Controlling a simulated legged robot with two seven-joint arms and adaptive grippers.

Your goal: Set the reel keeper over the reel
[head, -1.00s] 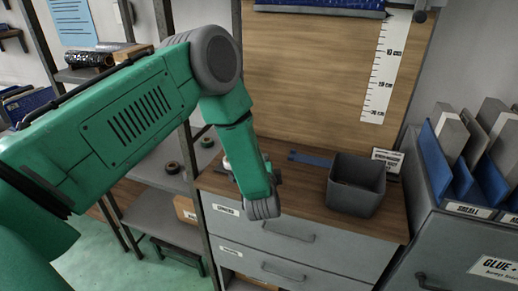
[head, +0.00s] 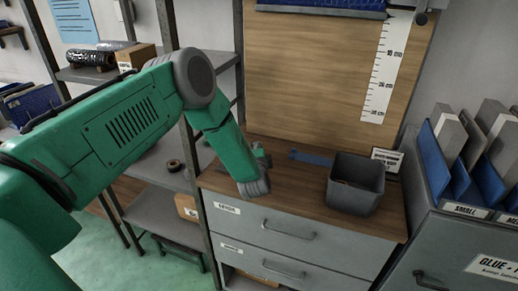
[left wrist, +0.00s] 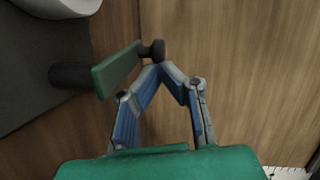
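In the left wrist view the fingers of my left gripper (left wrist: 161,68) come together at a dark knob on a flat green piece. I take this piece to be the reel keeper (left wrist: 117,70); it stands tilted to the left of the fingers. A dark cylinder (left wrist: 70,75) shows at its far left end; whether it belongs to the keeper is unclear. In the head view my left arm reaches over the wooden cabinet top and its wrist hides most of the gripper. I cannot tell which thing is the reel. My right gripper is out of view.
A brown ring (head: 174,166) lies on the shelf at left. A rack of panels (head: 465,150) is at right. A pale rounded object (left wrist: 55,6) shows in the wrist view.

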